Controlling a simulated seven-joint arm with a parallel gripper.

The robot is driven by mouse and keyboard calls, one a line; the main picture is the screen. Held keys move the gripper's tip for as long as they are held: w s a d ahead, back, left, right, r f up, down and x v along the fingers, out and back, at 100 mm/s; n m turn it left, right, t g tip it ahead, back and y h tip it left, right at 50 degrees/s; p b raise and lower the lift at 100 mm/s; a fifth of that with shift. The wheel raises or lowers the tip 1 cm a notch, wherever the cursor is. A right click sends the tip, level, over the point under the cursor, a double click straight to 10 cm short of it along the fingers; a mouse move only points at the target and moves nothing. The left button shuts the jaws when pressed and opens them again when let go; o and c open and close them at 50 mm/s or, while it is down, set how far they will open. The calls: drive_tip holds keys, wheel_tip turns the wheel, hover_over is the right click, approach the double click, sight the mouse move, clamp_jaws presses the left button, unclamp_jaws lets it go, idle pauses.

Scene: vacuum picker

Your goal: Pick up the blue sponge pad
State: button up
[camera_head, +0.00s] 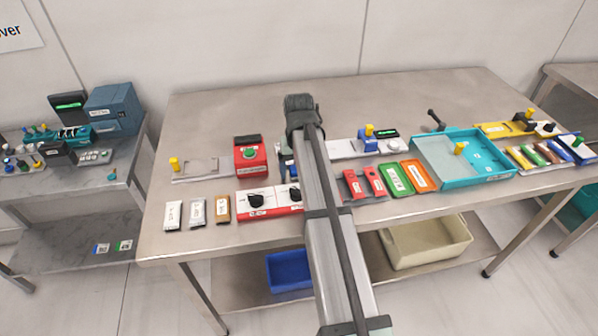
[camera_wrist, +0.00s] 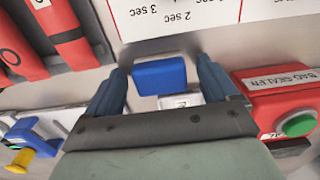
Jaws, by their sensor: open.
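The blue sponge pad (camera_wrist: 160,76) is a small blue block in the wrist view, lying between and slightly beyond my fingertips. My gripper (camera_wrist: 162,70) is open, with one dark blue finger on each side of the pad and a gap to each. The fingers do not appear to touch it. A small white labelled block (camera_wrist: 180,101) sits just behind the pad, between the fingers. In the head view my arm covers this spot, and the gripper and pad cannot be made out clearly.
A red box with a green button (camera_head: 251,154) stands left of my arm; it is at right in the wrist view. A red and white panel with black knobs (camera_head: 256,201) lies in front. Red packs (camera_head: 364,184) and a teal tray (camera_head: 464,158) are to the right. The table's back is clear.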

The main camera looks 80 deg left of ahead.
drive_tip(key=shift+c, duration=0.5)
drive_tip(key=c, duration=1)
drive_tip(key=shift+r, duration=5)
